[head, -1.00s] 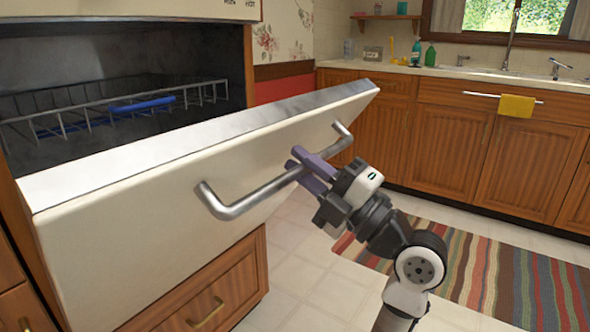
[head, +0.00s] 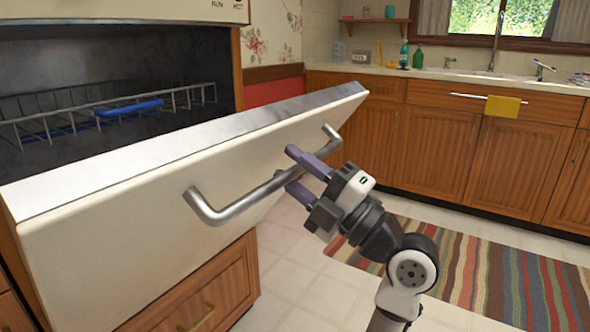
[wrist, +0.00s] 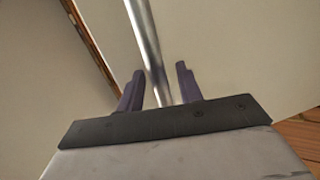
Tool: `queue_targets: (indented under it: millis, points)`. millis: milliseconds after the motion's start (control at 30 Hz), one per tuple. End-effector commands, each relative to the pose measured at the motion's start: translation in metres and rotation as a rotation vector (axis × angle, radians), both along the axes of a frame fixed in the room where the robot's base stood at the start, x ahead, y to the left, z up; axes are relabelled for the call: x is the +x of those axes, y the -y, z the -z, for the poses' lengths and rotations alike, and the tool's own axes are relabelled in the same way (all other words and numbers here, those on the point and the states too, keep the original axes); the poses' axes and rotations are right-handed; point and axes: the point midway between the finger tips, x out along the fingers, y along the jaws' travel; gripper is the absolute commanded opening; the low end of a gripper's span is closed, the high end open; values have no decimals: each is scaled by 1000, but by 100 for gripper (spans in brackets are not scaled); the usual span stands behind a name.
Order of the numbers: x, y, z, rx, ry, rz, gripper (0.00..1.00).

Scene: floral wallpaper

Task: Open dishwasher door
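The dishwasher door (head: 130,190) is a cream panel with a grey top edge, tilted outward and partly open in the head view. Its silver bar handle (head: 240,209) runs along the front face. My gripper (head: 286,165) is at the right part of the handle, its two purple fingers apart. In the wrist view the handle bar (wrist: 146,45) runs between the spread fingers of my gripper (wrist: 158,77), with a visible gap to the right finger. The door panel (wrist: 230,50) fills much of the view behind it.
Inside the dishwasher a wire rack (head: 190,100) with a blue piece (head: 130,108) shows above the door. A wooden drawer (head: 205,285) is below. A striped rug (head: 480,255) lies on the tiled floor at right, before wooden cabinets (head: 435,145).

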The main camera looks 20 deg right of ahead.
Motion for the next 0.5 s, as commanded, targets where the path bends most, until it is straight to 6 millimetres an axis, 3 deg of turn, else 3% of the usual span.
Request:
queue_targets:
  millis: [167,500]
  points:
    - [-19,15,3,1,2,6,36]
    - [-79,58,3,0,2,5,36]
